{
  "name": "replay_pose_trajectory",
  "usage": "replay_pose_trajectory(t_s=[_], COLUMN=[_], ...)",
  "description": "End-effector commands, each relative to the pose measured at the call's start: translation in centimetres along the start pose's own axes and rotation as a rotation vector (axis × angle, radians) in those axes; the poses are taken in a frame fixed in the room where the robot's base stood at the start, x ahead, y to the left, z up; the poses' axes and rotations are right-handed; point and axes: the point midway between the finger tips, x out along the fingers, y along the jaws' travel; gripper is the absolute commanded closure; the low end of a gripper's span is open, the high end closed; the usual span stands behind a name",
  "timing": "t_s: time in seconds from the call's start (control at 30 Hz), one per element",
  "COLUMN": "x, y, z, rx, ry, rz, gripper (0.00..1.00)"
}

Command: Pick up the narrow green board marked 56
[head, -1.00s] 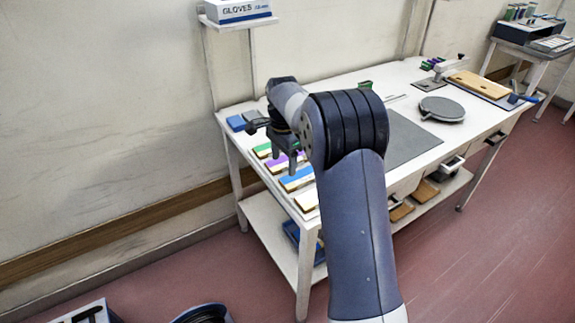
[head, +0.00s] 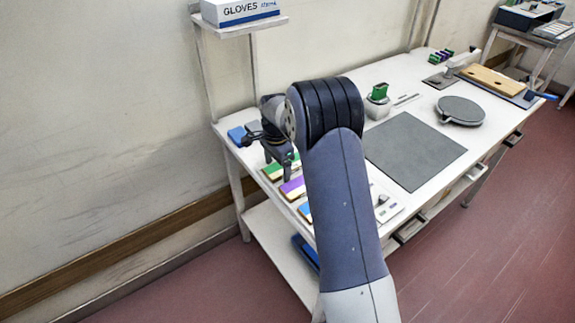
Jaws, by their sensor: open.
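A narrow board with a green face and pale wood edge (head: 271,173) lies on the left part of the white bench; no number on it is readable at this size. My gripper (head: 280,163) is open and empty, fingers pointing down, just above this green board and partly covering it. I cannot tell the exact gap between the fingertips and the board. A purple-faced board (head: 293,187) lies beside the green one, nearer the front edge.
A blue-faced board (head: 305,209) is partly hidden by my arm. Blue blocks (head: 237,135) lie at the bench's left end. A grey mat (head: 413,150), a green block in a white holder (head: 379,93) and a round grey plate (head: 461,110) are to the right. A shelf holds a glove box (head: 240,11).

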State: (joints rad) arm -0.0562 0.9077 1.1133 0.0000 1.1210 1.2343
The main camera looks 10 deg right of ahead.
Motion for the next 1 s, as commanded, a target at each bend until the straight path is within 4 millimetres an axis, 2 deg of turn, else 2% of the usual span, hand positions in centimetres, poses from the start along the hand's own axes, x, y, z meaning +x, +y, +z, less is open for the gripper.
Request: replay_pose_trajectory(t_s=[0.17,0.73,1.0], x=[-0.01,-0.05,-0.30], y=[-0.01,-0.02,-0.05], z=[-0.01,0.00,-0.02], rx=[0.000,0.000,0.000], ry=[0.000,0.000,0.001], rz=[0.000,-0.001,-0.002], gripper=[0.21,0.67,0.69])
